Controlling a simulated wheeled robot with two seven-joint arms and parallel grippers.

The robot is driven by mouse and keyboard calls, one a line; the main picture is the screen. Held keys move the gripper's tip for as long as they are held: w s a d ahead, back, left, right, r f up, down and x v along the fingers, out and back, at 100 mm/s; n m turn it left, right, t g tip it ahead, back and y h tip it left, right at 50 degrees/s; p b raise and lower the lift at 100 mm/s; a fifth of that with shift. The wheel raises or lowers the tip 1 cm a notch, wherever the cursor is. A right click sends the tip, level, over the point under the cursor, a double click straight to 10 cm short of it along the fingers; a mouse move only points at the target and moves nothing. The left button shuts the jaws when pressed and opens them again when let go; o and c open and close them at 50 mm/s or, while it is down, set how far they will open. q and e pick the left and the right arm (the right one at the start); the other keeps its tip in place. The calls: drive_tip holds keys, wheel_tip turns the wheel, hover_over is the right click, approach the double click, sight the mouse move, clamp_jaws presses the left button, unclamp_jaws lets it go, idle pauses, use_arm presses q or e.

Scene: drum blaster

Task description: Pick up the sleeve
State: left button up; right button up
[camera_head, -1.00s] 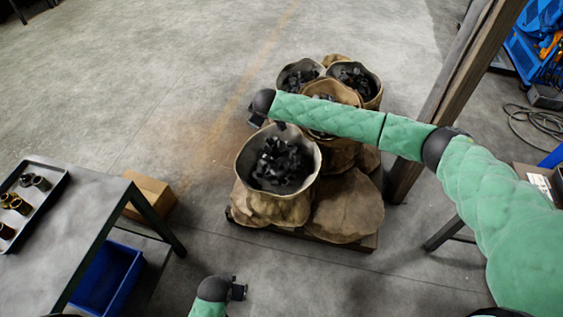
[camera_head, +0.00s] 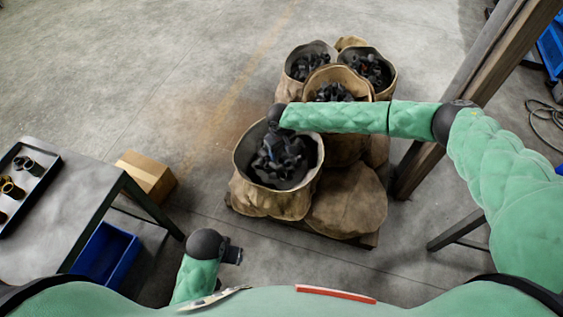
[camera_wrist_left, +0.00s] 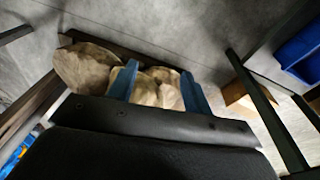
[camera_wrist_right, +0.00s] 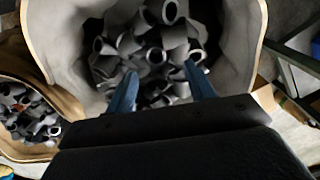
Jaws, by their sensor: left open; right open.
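Several dark grey sleeves (camera_head: 282,160) lie heaped in the open front sack (camera_head: 250,196). In the right wrist view the sleeves (camera_wrist_right: 158,55) show as short hollow tubes inside the pale sack wall. My right gripper (camera_head: 276,140) is over the front sack, pointing down into it. Its two blue fingers (camera_wrist_right: 162,90) are apart with nothing held between them; whether they touch any sleeve I cannot tell. My left gripper (camera_head: 232,255) is low at the front, left of centre, away from the sacks. Its fingers (camera_wrist_left: 158,88) are open and empty.
More open sacks (camera_head: 312,62) of dark parts stand behind, and a closed sack (camera_head: 346,205) lies at the right on the pallet. A grey table (camera_head: 55,200) with a tray (camera_head: 28,185) is at left. A cardboard box (camera_head: 146,176) and blue bin (camera_head: 105,255) are nearby. A wooden post (camera_head: 480,80) stands right.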

sight(281, 160)
wheel_tip(281, 160, down, 3)
drive_tip(key=shift+w+r, duration=0.15)
drive_tip(key=shift+r, duration=0.05)
drive_tip(key=f+p, duration=0.1)
drive_tip(key=f, duration=0.1)
drive_tip(key=f+p, duration=0.1)
drive_tip(key=f, duration=0.1)
drive_tip(key=shift+w+d+f, duration=0.1)
drive_tip(key=shift+d, duration=0.1)
use_arm(q)
wheel_tip(281, 160, down, 9)
drive_tip(key=shift+w+f, duration=0.2)
drive_tip(key=shift+w, duration=0.15)
use_arm(e)
drive_tip(key=shift+f, duration=0.6)
drive_tip(key=shift+c, duration=0.2)
use_arm(q)
drive_tip(key=shift+a, duration=0.1)
use_arm(e)
drive_tip(key=c, duration=1.1)
